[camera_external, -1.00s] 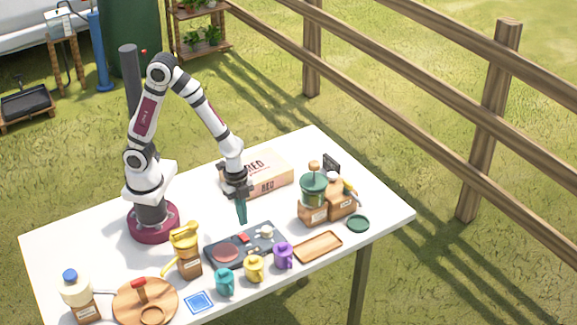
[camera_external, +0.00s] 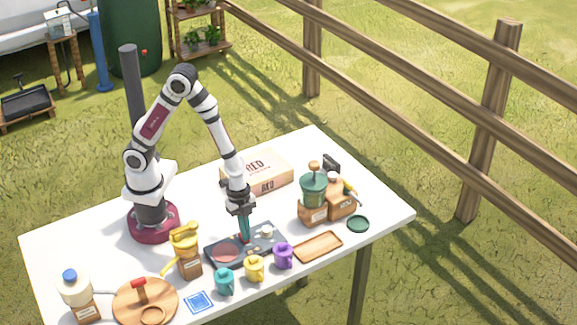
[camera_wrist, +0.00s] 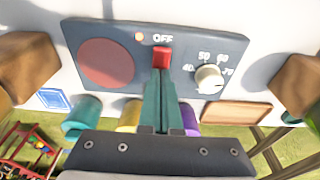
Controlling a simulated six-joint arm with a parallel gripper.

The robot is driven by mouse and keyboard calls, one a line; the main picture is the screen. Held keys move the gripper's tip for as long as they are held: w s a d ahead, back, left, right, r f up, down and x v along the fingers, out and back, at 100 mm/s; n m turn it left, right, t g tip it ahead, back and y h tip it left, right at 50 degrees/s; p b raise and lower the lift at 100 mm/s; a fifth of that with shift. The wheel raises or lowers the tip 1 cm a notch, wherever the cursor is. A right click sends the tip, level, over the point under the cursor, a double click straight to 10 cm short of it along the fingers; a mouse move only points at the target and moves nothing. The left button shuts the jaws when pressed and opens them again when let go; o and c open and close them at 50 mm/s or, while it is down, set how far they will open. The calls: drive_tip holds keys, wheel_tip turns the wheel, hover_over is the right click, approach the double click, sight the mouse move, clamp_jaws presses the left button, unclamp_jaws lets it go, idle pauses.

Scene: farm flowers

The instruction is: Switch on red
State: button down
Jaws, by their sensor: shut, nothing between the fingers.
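A dark grey control panel (camera_wrist: 125,36) lies on the table below my gripper. It has a round red pad (camera_wrist: 106,63) on the left, a red switch (camera_wrist: 160,57) under the word OFF in the middle, and a cream dial (camera_wrist: 208,79) with numbers on the right. A small round light (camera_wrist: 139,37) sits left of the word OFF. My gripper (camera_external: 244,240) is shut and empty, pointing down over the panel. In the wrist view its green fingertips (camera_wrist: 161,75) are at the lower end of the red switch; whether they touch it I cannot tell.
Teal (camera_external: 224,282), yellow (camera_external: 254,268) and purple (camera_external: 283,256) mugs stand along the panel's front. A wooden tray (camera_external: 318,247) lies to the right.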

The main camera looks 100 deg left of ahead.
drive_tip(key=shift+s, duration=0.1)
drive_tip(key=shift+s+a+r, duration=0.15)
drive_tip(key=shift+s+a, duration=0.35)
drive_tip(key=shift+a, duration=0.05)
wheel_tip(320, 180, up, 14)
drive_tip(key=w+d, duration=0.1)
drive_tip(key=shift+w+d, duration=0.25)
drive_tip(key=shift+w, duration=0.05)
